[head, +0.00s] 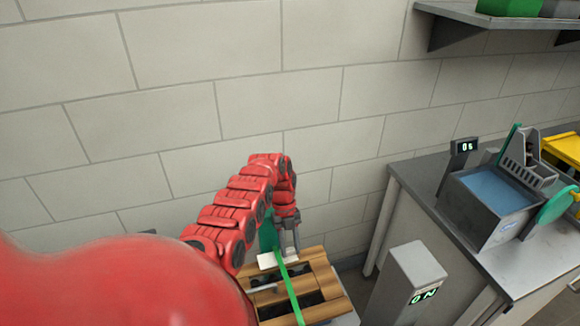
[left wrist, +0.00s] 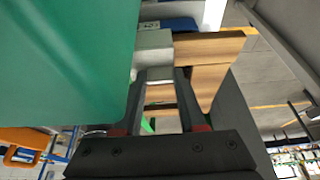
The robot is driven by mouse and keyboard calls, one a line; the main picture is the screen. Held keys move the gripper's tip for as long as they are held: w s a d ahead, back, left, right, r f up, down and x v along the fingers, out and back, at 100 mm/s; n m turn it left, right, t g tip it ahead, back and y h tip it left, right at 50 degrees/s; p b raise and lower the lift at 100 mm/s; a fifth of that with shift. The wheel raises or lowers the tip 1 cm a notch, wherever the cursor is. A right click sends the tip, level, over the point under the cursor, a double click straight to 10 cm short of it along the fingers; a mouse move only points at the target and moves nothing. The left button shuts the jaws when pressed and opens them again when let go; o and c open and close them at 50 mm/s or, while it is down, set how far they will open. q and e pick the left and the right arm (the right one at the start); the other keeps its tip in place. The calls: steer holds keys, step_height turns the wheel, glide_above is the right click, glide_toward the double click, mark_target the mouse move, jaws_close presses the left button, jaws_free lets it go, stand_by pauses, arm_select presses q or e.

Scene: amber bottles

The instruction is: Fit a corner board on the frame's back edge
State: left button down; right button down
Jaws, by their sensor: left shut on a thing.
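The wooden frame (head: 322,283) stands low in the head view, with dark gaps between its slats. A white corner board (head: 278,259) is at its back edge, under my left gripper (head: 287,246). A green strap (head: 290,289) runs across the frame from back to front. In the left wrist view my left gripper (left wrist: 163,78) is shut on the white corner board (left wrist: 153,47), with the wooden frame (left wrist: 205,62) beside it. I cannot tell whether the board is fully seated on the edge. My right gripper is not in view.
A grey post with a lit display (head: 408,278) stands right of the frame. Further right, a bench (head: 470,235) carries a grey box with blue inside (head: 490,195) and a small display (head: 463,147). The block wall (head: 250,110) is behind. A large green surface (left wrist: 65,60) fills the wrist view's left.

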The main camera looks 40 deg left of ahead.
arm_select(q)
steer(key=shift+f+b, duration=0.5)
steer(key=shift+f, duration=0.2)
steer(key=shift+c, duration=2)
jaws_free()
steer(key=shift+r, duration=0.15)
steer(key=shift+r+p, duration=2.75)
steer(key=shift+r, duration=0.7)
